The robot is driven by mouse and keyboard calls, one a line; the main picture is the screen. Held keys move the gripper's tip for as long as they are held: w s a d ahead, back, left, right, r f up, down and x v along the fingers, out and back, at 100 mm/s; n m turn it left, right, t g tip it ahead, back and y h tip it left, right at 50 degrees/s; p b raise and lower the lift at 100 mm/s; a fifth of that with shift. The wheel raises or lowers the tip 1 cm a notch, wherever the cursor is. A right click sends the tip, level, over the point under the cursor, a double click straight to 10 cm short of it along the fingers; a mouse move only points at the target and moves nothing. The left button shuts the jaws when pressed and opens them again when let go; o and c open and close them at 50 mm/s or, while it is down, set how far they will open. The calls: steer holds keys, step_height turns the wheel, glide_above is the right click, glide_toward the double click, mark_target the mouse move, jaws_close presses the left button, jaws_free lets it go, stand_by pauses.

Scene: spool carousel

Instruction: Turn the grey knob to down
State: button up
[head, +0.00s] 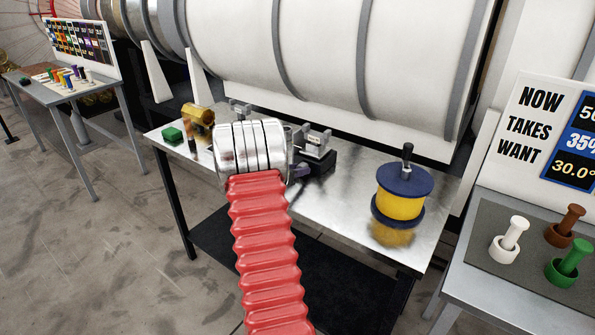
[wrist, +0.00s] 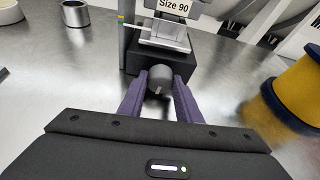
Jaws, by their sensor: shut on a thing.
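The grey knob (wrist: 160,78) is on the front of a black block (wrist: 146,58) in the wrist view. A small pale mark shows at the knob's lower edge. My gripper (wrist: 160,88) has its two purple fingers on either side of the knob, shut on it. My arm hides the knob there.
A metal stand labelled "Size 90" (wrist: 172,6) rises above the block. A yellow and blue spool (head: 400,205) stands to the right on the table (head: 345,210). A green block (head: 173,134) and a gold piece (head: 198,122) lie left. Bare tabletop lies between block and spool.

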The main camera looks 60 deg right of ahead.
steer(key=shift+c, duration=1.2)
steer(key=shift+w, duration=0.1)
steer(key=shift+w+n+g, duration=0.15)
steer(key=shift+n+g, duration=0.45)
steer(key=shift+n, duration=0.5)
steer(key=o, duration=1.1)
steer(key=shift+c, duration=0.2)
steer(key=shift+a, duration=0.1)
steer(key=v, duration=1.3)
steer(key=shift+w+a, duration=0.2)
steer(key=shift+a, duration=0.05)
